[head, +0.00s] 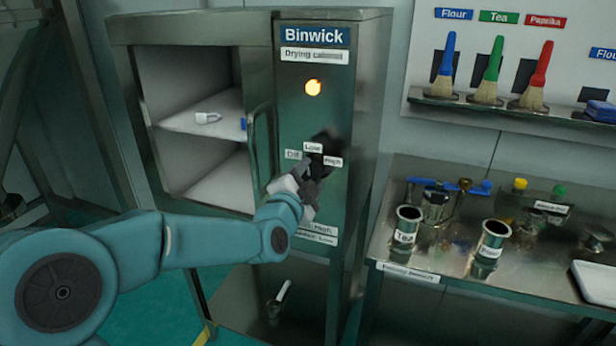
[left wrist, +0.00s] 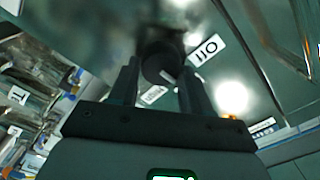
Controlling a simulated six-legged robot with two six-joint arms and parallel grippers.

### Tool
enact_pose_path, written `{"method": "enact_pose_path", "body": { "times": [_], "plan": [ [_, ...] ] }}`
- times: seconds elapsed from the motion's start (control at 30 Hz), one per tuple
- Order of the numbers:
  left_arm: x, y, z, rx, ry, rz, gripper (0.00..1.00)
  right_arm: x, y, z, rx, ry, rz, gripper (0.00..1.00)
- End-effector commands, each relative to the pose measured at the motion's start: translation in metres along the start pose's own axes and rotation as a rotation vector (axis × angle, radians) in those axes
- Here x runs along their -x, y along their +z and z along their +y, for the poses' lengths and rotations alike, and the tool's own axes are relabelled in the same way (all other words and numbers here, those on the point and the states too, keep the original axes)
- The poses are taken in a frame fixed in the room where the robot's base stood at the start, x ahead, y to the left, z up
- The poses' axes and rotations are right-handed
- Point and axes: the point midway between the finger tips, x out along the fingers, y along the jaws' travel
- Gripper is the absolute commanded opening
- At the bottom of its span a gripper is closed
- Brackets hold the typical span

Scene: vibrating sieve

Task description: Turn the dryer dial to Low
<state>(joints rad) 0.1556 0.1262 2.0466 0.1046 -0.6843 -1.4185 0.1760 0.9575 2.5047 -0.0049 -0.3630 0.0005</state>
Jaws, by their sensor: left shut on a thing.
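The Binwick drying cabinet (head: 350,70) stands in the middle of the head view. Its dark dial (head: 326,142) sits on the front panel among the labels Off, Low (head: 313,147) and High (head: 333,161). My left gripper (head: 318,165) is at the dial and covers part of it. In the left wrist view the round dark dial (left wrist: 160,66) lies between the two fingers of my left gripper (left wrist: 160,88), which is shut on it. I cannot tell where the dial points. My right gripper is not in view.
At the right, a metal bench (head: 400,255) bears cups and fittings. Brushes hang above it on a rack (head: 470,106). A white tray (head: 596,284) lies at the right edge.

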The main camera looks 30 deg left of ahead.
Motion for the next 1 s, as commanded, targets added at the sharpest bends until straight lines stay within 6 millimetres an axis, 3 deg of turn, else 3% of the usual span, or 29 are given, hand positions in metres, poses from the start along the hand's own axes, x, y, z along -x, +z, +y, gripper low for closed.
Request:
{"method": "enact_pose_path", "body": {
  "times": [0.67,0.7,0.73,0.77,1.0],
  "plan": [
    [-0.0002,0.0000,-0.0010,-0.057,-0.004,0.000,0.17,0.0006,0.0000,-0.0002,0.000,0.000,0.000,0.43],
    [-0.0002,0.0000,-0.0010,-0.057,-0.004,0.000,0.58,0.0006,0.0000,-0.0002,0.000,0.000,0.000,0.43],
    [-0.0002,0.0000,-0.0009,-0.057,-0.003,0.000,0.67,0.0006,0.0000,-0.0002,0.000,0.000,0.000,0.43],
    [-0.0002,0.0000,-0.0009,-0.056,-0.003,0.000,0.72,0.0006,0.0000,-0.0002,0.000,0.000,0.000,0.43],
    [0.0001,0.0000,-0.0003,-0.056,-0.002,0.000,0.72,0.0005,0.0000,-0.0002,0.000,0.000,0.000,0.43]
  ]
}}
